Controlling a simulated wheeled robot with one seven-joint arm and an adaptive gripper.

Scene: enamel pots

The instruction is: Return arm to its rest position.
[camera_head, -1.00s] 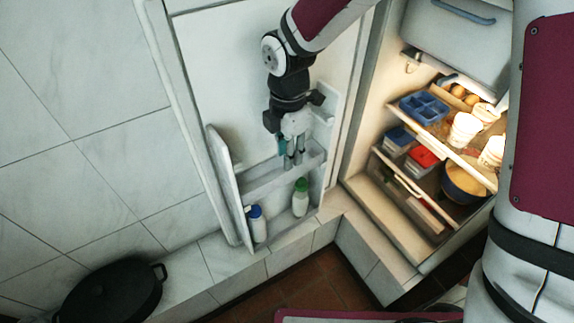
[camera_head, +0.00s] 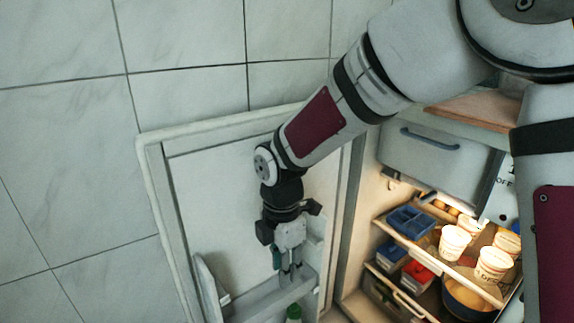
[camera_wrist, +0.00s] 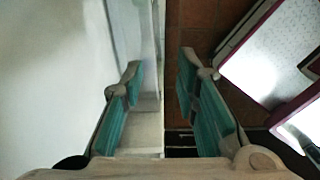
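My gripper (camera_head: 290,279) hangs downward in front of the inner side of the open fridge door (camera_head: 213,190), by the door shelf (camera_head: 262,300). In the wrist view my gripper (camera_wrist: 160,66) has its two teal-padded fingers well apart, with nothing held between them. The white door fills the left of that view, and brown floor tiles (camera_wrist: 190,25) show far below on the right. I cannot tell whether the gripper touches the shelf.
A green-capped bottle (camera_head: 294,313) stands below my gripper, partly cut off. The lit fridge at right holds white tubs (camera_head: 454,242), a blue divided tray (camera_head: 410,221), a red-lidded box (camera_head: 416,274) and a bowl (camera_head: 466,300). Tiled wall (camera_head: 65,140) fills the left.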

